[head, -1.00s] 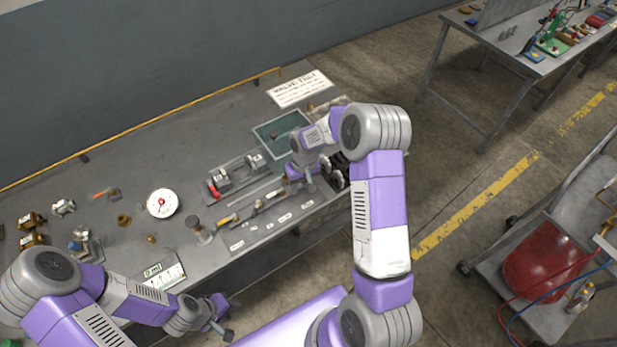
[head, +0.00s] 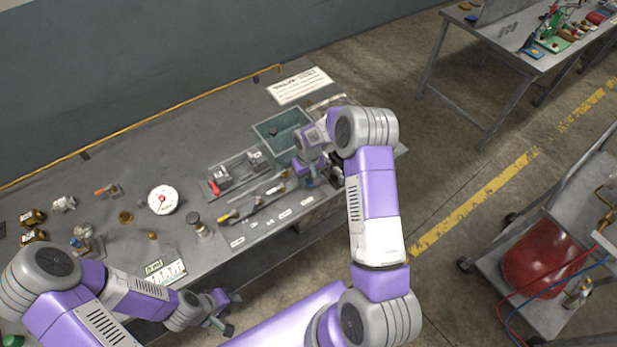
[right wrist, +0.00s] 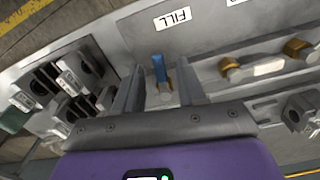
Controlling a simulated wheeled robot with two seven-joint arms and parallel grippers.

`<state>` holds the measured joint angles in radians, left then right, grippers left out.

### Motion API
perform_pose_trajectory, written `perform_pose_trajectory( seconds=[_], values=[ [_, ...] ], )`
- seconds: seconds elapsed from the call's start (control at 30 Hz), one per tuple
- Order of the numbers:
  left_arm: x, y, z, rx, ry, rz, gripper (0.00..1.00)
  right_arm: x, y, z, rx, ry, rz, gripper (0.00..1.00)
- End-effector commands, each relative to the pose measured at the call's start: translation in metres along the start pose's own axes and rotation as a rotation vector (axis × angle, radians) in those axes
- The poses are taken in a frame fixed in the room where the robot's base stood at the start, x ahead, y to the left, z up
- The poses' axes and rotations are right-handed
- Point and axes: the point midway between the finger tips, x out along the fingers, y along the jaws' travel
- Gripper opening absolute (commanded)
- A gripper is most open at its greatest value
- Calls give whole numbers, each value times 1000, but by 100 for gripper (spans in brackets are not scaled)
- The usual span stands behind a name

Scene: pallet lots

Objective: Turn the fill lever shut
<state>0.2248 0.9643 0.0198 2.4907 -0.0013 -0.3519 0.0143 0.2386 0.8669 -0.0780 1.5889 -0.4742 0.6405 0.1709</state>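The fill lever (right wrist: 160,70) shows in the right wrist view as a blue handle on a brass fitting, below a white FILL label (right wrist: 172,18). My right gripper (right wrist: 160,76) is open, with one finger on each side of the lever and visible gaps between. In the head view my right gripper (head: 322,183) is at the right end of the valve panel (head: 270,228), and the arm hides the lever there. My left gripper (head: 232,314) is open and empty in front of the bench's near edge.
Two more valves with brass fittings (right wrist: 230,70) (right wrist: 297,48) sit right of the lever. Dark fixture blocks (right wrist: 75,78) stand to its left. A green tray (head: 270,130) lies behind the gripper. A round gauge (head: 163,199) and small fittings lie on the bench's left.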

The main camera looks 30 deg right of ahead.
Motion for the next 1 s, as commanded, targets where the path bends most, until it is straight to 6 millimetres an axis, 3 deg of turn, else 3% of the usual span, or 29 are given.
perform_pose_trajectory(
  seconds=[0.1,0.37,0.73,1.0],
  values=[
    [0,0,0,0,0,0,40,0,0,0,0,0,0,38],
    [0,0,0,0,0,0,40,0,0,0,0,0,0,0],
    [4,-1,0,0,0,0,40,0,-1,0,30,1,0,0],
    [18,-7,-1,0,0,0,40,2,-8,-2,176,3,0,0]
  ],
)
